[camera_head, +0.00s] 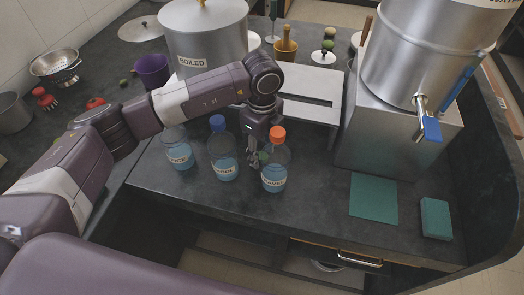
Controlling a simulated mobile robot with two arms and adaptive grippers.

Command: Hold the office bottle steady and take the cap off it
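Three clear bottles with blue liquid and white labels stand upright in a row on the dark counter. The left bottle (179,150) has a label that seems to end in "CE"; its top is partly hidden by my arm. The middle bottle (224,160) has a blue cap (217,122). The right bottle (275,168) has an orange cap (277,134). The labels are too small to read surely. My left gripper (256,160) points down at the left side of the right bottle; I cannot tell whether it touches it. My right gripper is not in view.
A large steel pot (207,40) stands behind the bottles. A steel canister (425,50) with a blue-handled tap sits on a metal box (385,140) at right. A green mat (373,198) and a green block (436,218) lie at front right. The counter's front edge is close to the bottles.

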